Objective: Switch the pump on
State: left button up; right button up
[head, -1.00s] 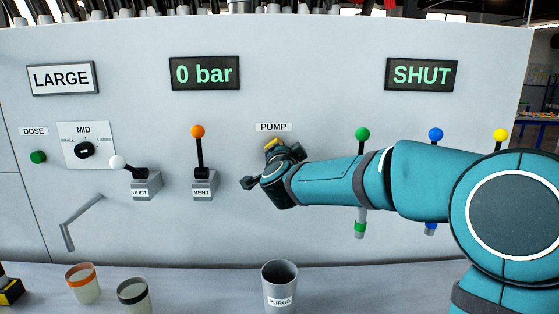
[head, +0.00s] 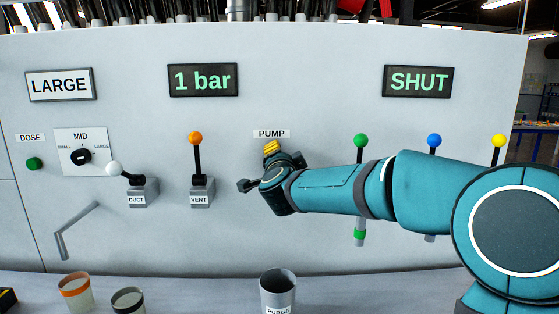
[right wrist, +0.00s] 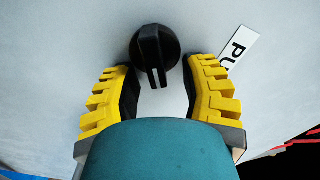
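The pump knob (right wrist: 155,50) is black and round with a raised bar; it shows in the right wrist view. In the head view it is hidden behind my right gripper (head: 273,150), under the PUMP label (head: 271,133). In the right wrist view the yellow fingers of my right gripper (right wrist: 163,70) stand apart, one on each side of the knob's lower part, with nothing held between them. I cannot tell whether a fingertip touches the knob. The pressure display (head: 203,80) reads 1 bar. I do not make out my left gripper.
The orange vent lever (head: 196,160) and white-tipped duct lever (head: 130,180) are left of my gripper. Green, blue and yellow-topped levers (head: 434,141) are partly behind my right arm. The purge cup (head: 278,291) and two jars (head: 76,292) stand below. Another display (head: 418,81) reads SHUT.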

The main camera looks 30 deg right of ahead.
jog(key=shift+s, duration=0.1)
jog(key=v, duration=1.2)
dwell(0.4)
